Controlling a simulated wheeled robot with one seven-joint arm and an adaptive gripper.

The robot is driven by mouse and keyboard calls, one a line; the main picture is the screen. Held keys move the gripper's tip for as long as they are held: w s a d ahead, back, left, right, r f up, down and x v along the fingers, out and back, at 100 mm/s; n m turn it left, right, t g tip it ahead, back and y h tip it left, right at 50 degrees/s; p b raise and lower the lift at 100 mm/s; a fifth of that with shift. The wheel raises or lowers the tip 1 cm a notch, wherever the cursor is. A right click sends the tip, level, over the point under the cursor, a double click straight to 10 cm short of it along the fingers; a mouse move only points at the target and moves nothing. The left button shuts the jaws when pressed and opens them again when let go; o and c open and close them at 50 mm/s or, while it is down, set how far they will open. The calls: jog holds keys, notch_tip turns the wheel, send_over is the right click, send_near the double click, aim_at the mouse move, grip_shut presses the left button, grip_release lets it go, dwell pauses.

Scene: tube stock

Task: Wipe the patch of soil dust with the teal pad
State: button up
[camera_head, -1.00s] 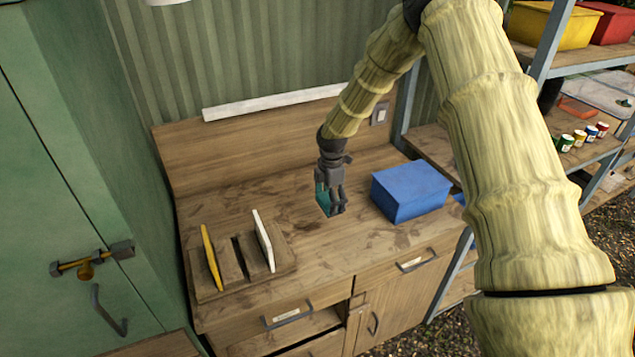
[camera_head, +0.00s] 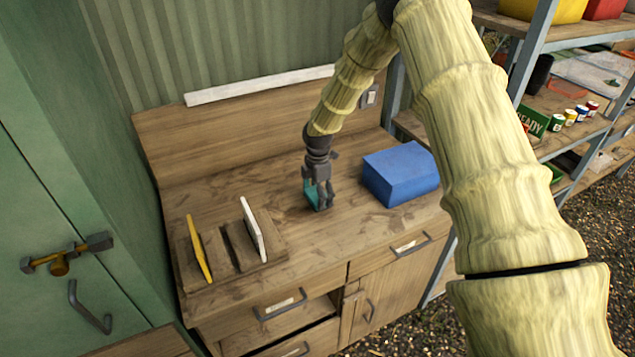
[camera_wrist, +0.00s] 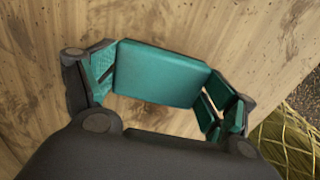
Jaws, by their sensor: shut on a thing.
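The teal pad (camera_wrist: 158,75) is held between the fingers of my gripper (camera_head: 318,200), which is shut on it. The pad also shows in the head view (camera_head: 310,194), upright and low over the wooden worktop (camera_head: 345,240). I cannot tell whether its lower edge touches the wood. Dark brown dust smears mark the worktop, with a patch (camera_head: 290,213) just left of the pad. In the wrist view, small dark specks (camera_wrist: 30,50) lie on the wood left of the gripper.
A blue box (camera_head: 401,174) stands close to the right of my gripper. A slotted wooden rack (camera_head: 228,262) at the left holds a yellow board (camera_head: 199,250) and a white board (camera_head: 252,230). A drawer (camera_head: 290,335) below the worktop stands partly open.

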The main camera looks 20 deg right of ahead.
aim_at(286, 217)
jog(key=shift+s+f, duration=0.25)
jog(key=shift+f, duration=0.3)
jog(key=shift+a+f, duration=0.3)
jog(key=shift+a, duration=0.35)
jog(key=shift+c, duration=0.4)
jog(key=shift+w+a, duration=0.2)
jog(key=shift+a, duration=0.2)
jog(key=shift+s+a+b, duration=0.25)
jog(key=shift+a+b, duration=0.05)
jog(key=shift+a, duration=0.85)
jog(key=shift+s+a+b, duration=0.15)
jog(key=shift+a+b, duration=0.15)
jog(key=shift+a, duration=3.35)
jog(key=shift+a+f, duration=0.2)
jog(key=shift+a, duration=0.1)
jog(key=shift+d+r, duration=0.25)
jog(key=shift+d, duration=0.15)
jog(key=shift+w+d+p, duration=0.15)
jog(key=shift+d+p, duration=0.1)
jog(key=shift+d, duration=2.7)
jog(key=shift+w+d+p, duration=0.15)
jog(key=shift+d+p, duration=0.1)
jog(key=shift+d, duration=2.65)
jog(key=shift+a+r+p, duration=0.15)
jog(key=shift+r+p, duration=1.9)
jog(key=shift+r, duration=2)
